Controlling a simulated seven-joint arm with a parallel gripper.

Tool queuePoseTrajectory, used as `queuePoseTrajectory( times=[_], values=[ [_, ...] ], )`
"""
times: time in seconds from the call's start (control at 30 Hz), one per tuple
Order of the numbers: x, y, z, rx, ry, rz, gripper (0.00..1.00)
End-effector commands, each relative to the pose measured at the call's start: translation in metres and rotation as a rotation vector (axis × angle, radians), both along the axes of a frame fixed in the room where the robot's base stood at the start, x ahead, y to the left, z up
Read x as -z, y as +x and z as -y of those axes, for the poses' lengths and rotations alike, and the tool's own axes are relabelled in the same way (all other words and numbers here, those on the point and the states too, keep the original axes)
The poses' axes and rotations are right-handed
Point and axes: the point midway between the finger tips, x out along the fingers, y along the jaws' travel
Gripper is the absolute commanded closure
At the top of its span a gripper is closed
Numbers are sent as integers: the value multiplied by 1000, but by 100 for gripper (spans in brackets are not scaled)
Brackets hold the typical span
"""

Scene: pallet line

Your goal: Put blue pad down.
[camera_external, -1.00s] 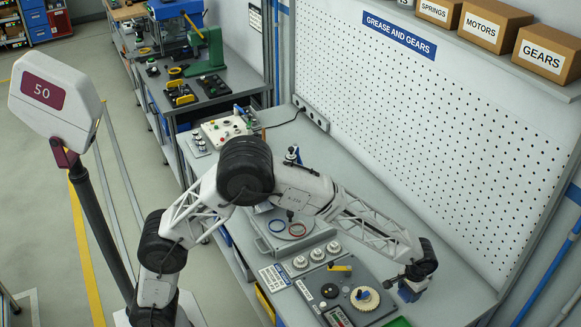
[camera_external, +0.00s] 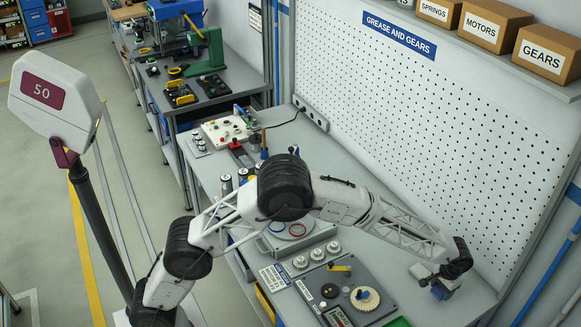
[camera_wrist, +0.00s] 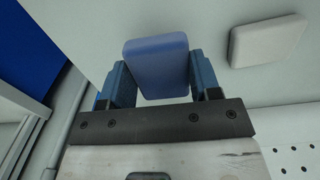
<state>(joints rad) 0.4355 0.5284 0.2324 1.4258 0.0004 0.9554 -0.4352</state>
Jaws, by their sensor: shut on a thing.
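My gripper (camera_wrist: 155,80) is shut on the blue pad (camera_wrist: 157,66), a rounded block held between its two blue fingers in the wrist view. In the external view my gripper (camera_external: 441,290) is at the right end of the grey bench, low over its top. The pad is hard to tell from the blue fingers there. I cannot tell whether the pad touches the bench. A whitish pad (camera_wrist: 268,40) lies on the bench, apart from the blue pad, to its right in the wrist view. It also shows left of my gripper in the external view (camera_external: 420,270).
A dark panel with a yellowish gear (camera_external: 365,298) lies to the left. A white pegboard (camera_external: 430,130) stands along the back. Round metal parts (camera_external: 317,254) and a tray with rings stand farther left.

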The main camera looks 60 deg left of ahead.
Motion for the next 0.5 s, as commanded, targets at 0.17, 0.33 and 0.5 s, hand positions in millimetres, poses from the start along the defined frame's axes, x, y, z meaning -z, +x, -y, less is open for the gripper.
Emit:
queuePoseTrajectory(
  times=[0.17, 0.33, 0.5],
  values=[
    [1, 12, 5, 0, 0, 1, 69],
    [2, 15, 7, 0, 0, 0, 69],
    [2, 14, 7, 0, 0, 0, 69]
  ],
)
